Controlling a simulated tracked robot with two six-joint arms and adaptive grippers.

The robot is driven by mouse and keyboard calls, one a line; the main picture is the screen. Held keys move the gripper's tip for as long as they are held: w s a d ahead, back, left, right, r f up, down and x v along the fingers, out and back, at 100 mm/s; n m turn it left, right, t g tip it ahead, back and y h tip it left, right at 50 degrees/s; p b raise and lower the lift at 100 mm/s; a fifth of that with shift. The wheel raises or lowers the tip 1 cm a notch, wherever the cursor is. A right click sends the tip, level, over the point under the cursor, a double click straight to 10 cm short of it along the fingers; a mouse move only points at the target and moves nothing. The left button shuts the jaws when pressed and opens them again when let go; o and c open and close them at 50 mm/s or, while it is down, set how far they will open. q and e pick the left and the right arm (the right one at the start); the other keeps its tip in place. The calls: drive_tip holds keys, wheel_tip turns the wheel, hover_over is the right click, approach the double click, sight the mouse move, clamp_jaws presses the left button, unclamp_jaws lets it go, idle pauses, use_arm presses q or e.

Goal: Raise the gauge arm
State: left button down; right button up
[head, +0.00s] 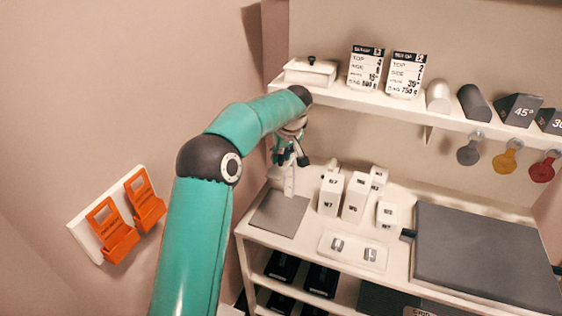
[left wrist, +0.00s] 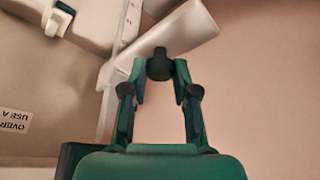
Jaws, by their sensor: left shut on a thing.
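The gauge has a flat grey base plate (head: 280,216) on the left end of the counter and a slim white marked post (head: 290,181) rising from it. My left gripper (head: 288,153) is at the top of this post and hides most of the gauge arm in the head view. In the left wrist view the left gripper (left wrist: 160,75) is shut on a dark round knob (left wrist: 160,63), which sits between its fingertips. A pale gauge arm (left wrist: 188,36) shows just behind the knob. My right gripper is in neither view.
White labelled blocks (head: 354,198) stand right of the gauge, with a small white tray (head: 352,251) in front and a large dark grey slab (head: 487,258) farther right. The shelf (head: 430,118) above carries cards and several objects. Orange holders (head: 112,232) hang on the left wall.

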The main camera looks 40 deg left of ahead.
use_arm(q)
drive_tip(key=shift+w+r, duration=0.1)
drive_tip(key=shift+r, duration=0.55)
drive_tip(key=c, duration=0.9)
unclamp_jaws()
drive_tip(key=shift+r, duration=0.1)
drive_tip(key=v, duration=1.1)
drive_tip(key=shift+d+r, duration=0.2)
drive_tip(key=shift+r, duration=0.15)
